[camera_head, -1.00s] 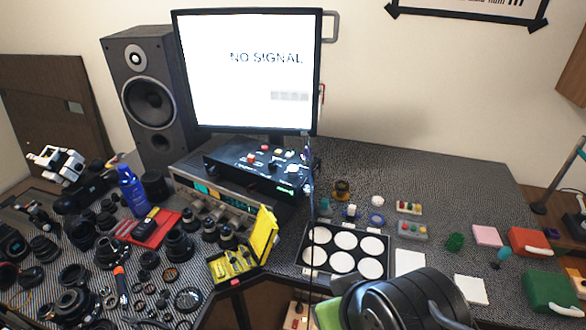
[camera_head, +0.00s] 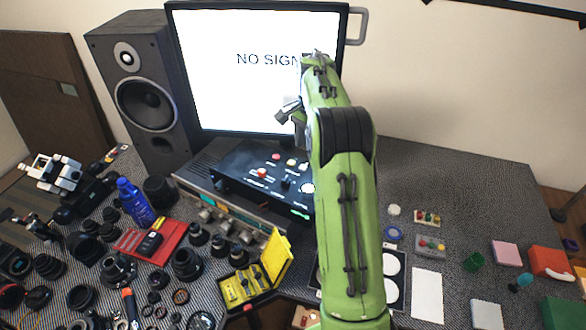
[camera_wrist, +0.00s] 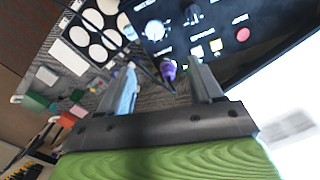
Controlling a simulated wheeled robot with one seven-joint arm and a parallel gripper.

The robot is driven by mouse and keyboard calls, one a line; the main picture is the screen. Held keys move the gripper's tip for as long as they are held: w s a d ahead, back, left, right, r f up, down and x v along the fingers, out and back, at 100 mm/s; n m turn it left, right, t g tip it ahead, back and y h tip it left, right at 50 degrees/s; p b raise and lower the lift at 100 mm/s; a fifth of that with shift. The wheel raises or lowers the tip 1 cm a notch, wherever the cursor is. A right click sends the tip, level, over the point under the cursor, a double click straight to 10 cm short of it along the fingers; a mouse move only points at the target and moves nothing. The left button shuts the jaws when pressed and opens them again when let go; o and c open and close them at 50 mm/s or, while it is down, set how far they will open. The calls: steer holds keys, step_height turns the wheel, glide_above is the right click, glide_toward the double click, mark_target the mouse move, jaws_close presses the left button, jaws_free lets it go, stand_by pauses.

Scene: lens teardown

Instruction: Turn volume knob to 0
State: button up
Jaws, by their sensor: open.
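A black control box (camera_head: 240,168) lies on a silver receiver below the monitor. In the wrist view the box's panel (camera_wrist: 213,66) shows a white round knob (camera_wrist: 155,30), a black knob (camera_wrist: 192,13), a red button (camera_wrist: 242,34) and small lit buttons. The receiver's front carries several silver knobs (camera_head: 206,215). Labels are too small or blurred to tell which knob is for volume. My arm hides the box's right end.
The monitor (camera_head: 215,75) stands close behind my gripper, with a speaker (camera_head: 148,100) to its left. Lenses, a blue bottle (camera_head: 136,203) and a yellow case (camera_head: 278,262) crowd the left and front. The desk's back right is clear.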

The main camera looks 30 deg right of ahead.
mark_target(309, 188)
steer(key=f, duration=0.5)
steer(key=f+b, duration=0.1)
steer(key=f, duration=0.4)
steer(key=s+f+b, duration=0.1)
steer(key=f, duration=0.4)
steer(key=shift+a+f, duration=0.15)
steer(key=shift+f, duration=0.05)
steer(key=shift+s, duration=0.1)
steer(key=c, duration=1.1)
steer(key=shift+o, duration=0.2)
